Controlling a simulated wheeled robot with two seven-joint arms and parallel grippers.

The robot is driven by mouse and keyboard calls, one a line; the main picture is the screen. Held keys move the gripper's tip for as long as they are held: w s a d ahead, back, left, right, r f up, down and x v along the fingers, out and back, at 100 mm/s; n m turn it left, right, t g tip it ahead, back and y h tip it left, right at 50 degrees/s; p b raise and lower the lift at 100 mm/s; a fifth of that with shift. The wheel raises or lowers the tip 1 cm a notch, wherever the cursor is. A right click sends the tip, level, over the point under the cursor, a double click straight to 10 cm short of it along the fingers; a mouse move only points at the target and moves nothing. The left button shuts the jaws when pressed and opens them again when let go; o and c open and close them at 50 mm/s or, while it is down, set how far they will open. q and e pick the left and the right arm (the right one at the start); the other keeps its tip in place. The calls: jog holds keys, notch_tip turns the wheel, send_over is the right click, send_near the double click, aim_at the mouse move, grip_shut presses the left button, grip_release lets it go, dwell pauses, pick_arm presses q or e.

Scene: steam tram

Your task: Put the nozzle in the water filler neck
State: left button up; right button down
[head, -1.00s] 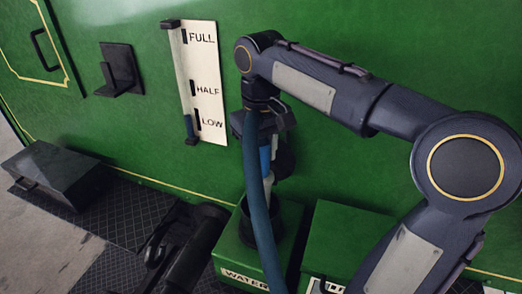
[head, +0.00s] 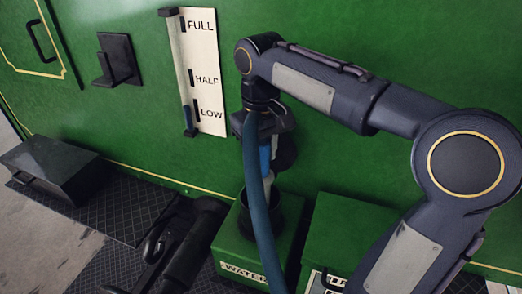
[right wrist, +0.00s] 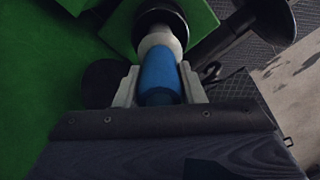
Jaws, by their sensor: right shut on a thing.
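The nozzle has a blue grip (head: 265,158) and a pale lower end, with a dark blue hose (head: 258,205) hanging in front of it. My right gripper (head: 266,142) is shut on the nozzle's blue grip and holds it roughly upright. The right wrist view shows the grip (right wrist: 160,72) between the two pale fingers. The black water filler neck (head: 289,208) stands on a green box labelled WATER. The nozzle's pale end is at the neck's mouth (right wrist: 160,14). The hose and the nozzle partly hide the mouth, so I cannot tell how deep the end is. My left gripper is not in view.
A gauge plate marked FULL, HALF and LOW (head: 205,75) and a black bracket (head: 118,62) are on the green wall. A second green box (head: 345,225) stands right of the filler. A black fitting (head: 190,245) lies left of it. A dark box (head: 50,168) is farther left.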

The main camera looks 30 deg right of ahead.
aim_at(261, 142)
jog(key=shift+f+b, duration=1.35)
jog(key=shift+f, duration=0.9)
jog(key=c, duration=0.9)
grip_release()
jog(key=shift+o, duration=0.2)
notch_tip(261, 142, up, 8)
jog(key=shift+f, duration=0.1)
